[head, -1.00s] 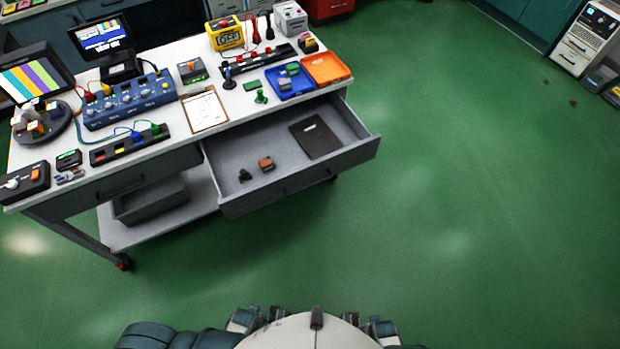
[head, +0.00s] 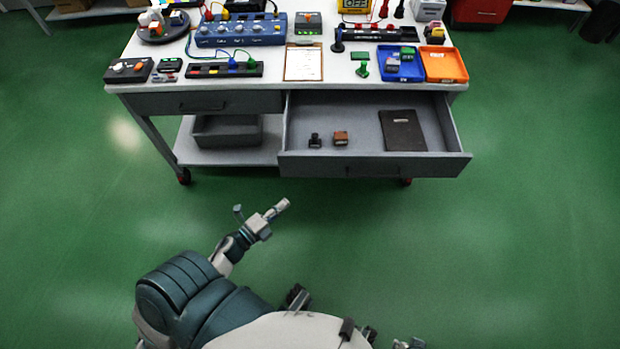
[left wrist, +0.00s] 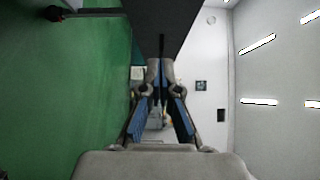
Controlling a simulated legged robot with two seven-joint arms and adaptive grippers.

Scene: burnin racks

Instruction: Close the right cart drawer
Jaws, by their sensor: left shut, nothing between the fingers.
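The right cart drawer (head: 375,165) is pulled out toward me from under the white cart top, its grey front and handle facing me. A black book (head: 403,130), a brown block (head: 340,138) and a small dark item (head: 314,141) lie inside. My left gripper (head: 284,204) is shut and empty, in front of the cart and below the drawer front's left end in the picture, apart from it. In the left wrist view the gripper's fingers (left wrist: 160,95) meet close together, with a dark grey panel above them. My right gripper cannot be made out.
The left drawer (head: 205,103) is shut. A grey bin (head: 228,132) stands on the cart's lower shelf. The cart top (head: 440,87) holds electronics, a clipboard (head: 304,62), a blue tray (head: 401,76) and an orange tray (head: 444,78). Green floor around the cart is clear.

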